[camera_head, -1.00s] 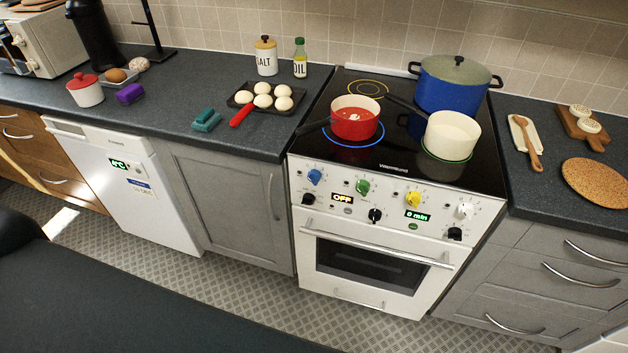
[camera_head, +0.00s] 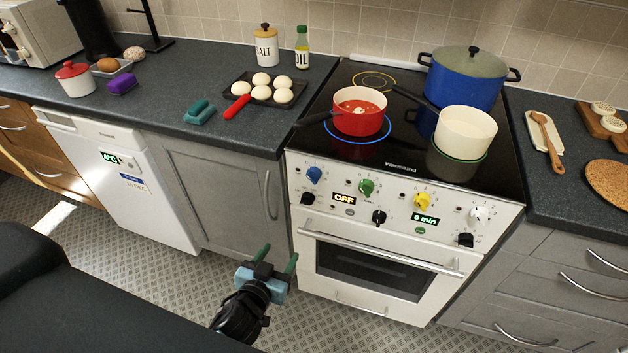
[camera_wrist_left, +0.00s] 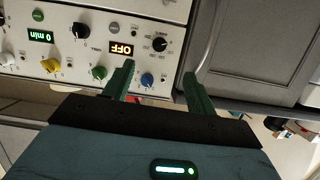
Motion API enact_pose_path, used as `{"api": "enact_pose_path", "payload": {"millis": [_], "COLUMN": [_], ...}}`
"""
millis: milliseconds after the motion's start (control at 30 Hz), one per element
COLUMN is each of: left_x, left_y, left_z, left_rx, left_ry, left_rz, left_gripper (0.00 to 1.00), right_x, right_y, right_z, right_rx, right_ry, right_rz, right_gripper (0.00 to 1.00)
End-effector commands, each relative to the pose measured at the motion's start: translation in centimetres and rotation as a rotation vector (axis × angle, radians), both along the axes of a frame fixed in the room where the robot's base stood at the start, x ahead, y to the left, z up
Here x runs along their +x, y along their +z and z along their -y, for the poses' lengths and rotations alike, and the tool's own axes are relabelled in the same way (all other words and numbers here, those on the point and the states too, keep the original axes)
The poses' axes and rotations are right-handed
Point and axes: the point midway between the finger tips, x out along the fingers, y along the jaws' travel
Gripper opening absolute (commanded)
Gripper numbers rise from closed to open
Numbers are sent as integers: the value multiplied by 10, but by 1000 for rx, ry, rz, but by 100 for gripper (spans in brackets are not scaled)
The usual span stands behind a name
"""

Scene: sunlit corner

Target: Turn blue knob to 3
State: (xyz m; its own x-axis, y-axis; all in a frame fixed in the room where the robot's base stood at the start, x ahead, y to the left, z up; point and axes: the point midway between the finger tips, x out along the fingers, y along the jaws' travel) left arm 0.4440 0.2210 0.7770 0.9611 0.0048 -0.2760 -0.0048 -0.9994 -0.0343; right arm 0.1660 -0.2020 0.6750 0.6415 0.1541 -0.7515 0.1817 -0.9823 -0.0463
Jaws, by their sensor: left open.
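The blue knob (camera_head: 315,174) is at the upper left of the white stove's (camera_head: 384,257) front panel, beside small printed marks that are too small to read. In the left wrist view the blue knob (camera_wrist_left: 147,80) shows between the fingers, nearer the left one. My left gripper (camera_head: 277,253) is open and empty, in front of and below the panel, by the cabinet and oven door edge. It is apart from the knob. In the left wrist view the open fingers (camera_wrist_left: 160,80) point toward the panel. My right gripper is not in view.
A green knob (camera_head: 367,187), a yellow knob (camera_head: 422,201) and a white knob (camera_head: 479,214) share the panel, with black knobs below. The oven handle (camera_head: 381,251) sticks out below. A red pot (camera_head: 359,122) stands on the glowing blue ring. Floor space in front is free.

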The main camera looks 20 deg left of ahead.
Motion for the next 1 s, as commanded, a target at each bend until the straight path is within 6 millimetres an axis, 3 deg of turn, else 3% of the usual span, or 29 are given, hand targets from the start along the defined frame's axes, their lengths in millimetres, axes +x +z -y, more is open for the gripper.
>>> {"api": "enact_pose_path", "payload": {"millis": [33,100,300,467,733,1000], "left_x": [24,52,103,117,124,161], "left_y": [5,20,57,70,72,72], "left_z": [2,4,11,13,13,13], "left_rx": [-4,-12,-29,-34,-34,-34], "left_ry": [5,9,4,-1,-1,0], "left_rz": [46,112,242,279,282,282], "left_gripper": [57,57,57,57,57,57], "right_x": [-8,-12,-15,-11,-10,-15], "right_y": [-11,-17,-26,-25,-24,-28], "right_z": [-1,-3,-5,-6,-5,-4], "right_rx": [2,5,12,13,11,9], "right_ry": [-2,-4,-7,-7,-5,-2], "right_rz": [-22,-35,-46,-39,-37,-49], "right_gripper": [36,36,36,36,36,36]}}
